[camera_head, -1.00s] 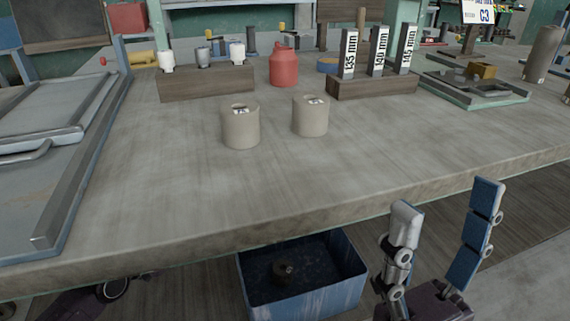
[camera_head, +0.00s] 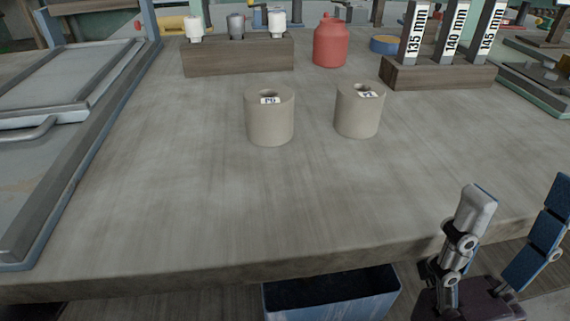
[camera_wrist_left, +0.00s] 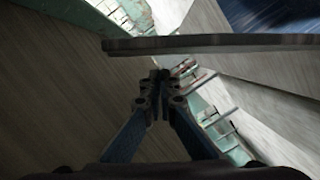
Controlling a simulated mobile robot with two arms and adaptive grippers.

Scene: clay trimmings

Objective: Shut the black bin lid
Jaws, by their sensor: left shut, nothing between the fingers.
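I cannot make out a black bin lid for certain in either view. A blue open-topped bin (camera_head: 332,298) stands below the bench's front edge in the head view, cut off by the bottom of the picture. My right gripper (camera_head: 520,200) is open and empty, in front of the bench edge at the lower right. My left gripper is outside the head view. In the left wrist view my left gripper (camera_wrist_left: 157,92) is shut and empty. A long thin grey-brown edge (camera_wrist_left: 215,43) crosses just beyond its fingertips; I cannot tell what it belongs to.
The wooden bench (camera_head: 200,200) has clear room at its front. Two clay-coloured cylinders (camera_head: 270,118) stand mid-bench. Behind are a red jar (camera_head: 330,42) and a wooden block (camera_head: 440,74) with labelled gauges. A metal-framed panel (camera_head: 60,110) lies at the left.

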